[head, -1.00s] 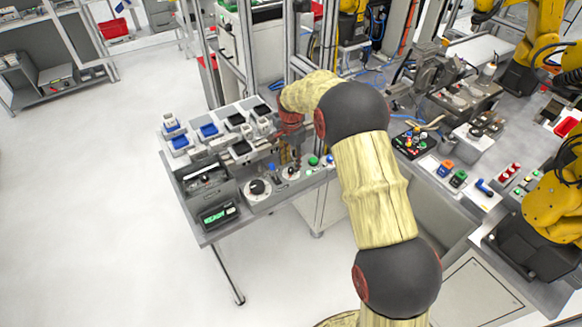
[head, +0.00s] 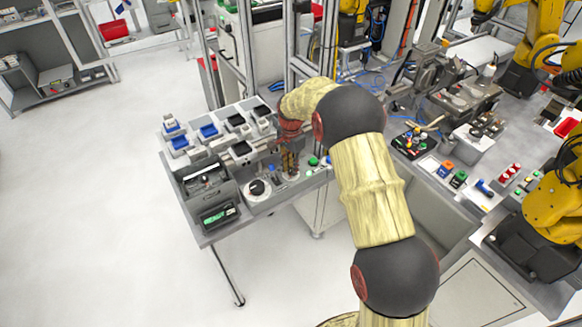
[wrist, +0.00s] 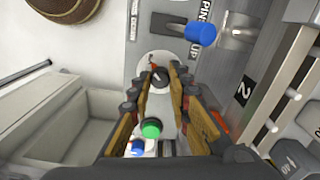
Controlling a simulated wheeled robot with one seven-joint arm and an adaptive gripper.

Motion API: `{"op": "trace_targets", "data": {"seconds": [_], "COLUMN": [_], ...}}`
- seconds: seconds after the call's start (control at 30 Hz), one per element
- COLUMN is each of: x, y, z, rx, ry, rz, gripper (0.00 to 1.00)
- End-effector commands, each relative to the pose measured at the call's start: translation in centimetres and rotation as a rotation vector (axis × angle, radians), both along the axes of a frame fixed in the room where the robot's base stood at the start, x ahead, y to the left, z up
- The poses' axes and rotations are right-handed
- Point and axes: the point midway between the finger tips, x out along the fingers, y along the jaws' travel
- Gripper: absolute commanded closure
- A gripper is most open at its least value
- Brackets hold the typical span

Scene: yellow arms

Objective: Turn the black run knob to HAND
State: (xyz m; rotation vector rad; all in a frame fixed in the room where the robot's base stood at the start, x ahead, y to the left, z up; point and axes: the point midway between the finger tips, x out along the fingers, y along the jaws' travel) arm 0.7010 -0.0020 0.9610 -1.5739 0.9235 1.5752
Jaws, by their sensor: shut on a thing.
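The black run knob (wrist: 160,78) sits on a round white plate (wrist: 176,58) with a small red mark beside it, in the wrist view. My gripper (wrist: 163,74) has one brown-padded finger on each side of it and is shut on the knob. The knob's pointing direction is hard to read, and I cannot make out a HAND label. In the head view my gripper (head: 290,168) is down at the panel, over the white plate (head: 280,181), and hides the knob.
A blue-capped lever (wrist: 201,33) stands close to the knob, and a green button (wrist: 151,128) lies on the other side. Several trays with blue and black parts stand behind.

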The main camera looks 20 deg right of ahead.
Motion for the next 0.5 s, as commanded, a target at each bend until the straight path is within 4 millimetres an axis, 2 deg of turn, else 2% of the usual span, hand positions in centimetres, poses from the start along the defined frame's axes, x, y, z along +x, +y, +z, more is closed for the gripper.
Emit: {"op": "trace_targets", "data": {"seconds": [0.2, 0.5], "x": [0.05, 0.07], "y": [0.02, 0.03], "z": [0.03, 0.07], "rx": [0.0, 0.0], "ry": [-0.001, -0.002], "rz": [0.0, 0.009], "gripper": [1.0, 1.0]}}
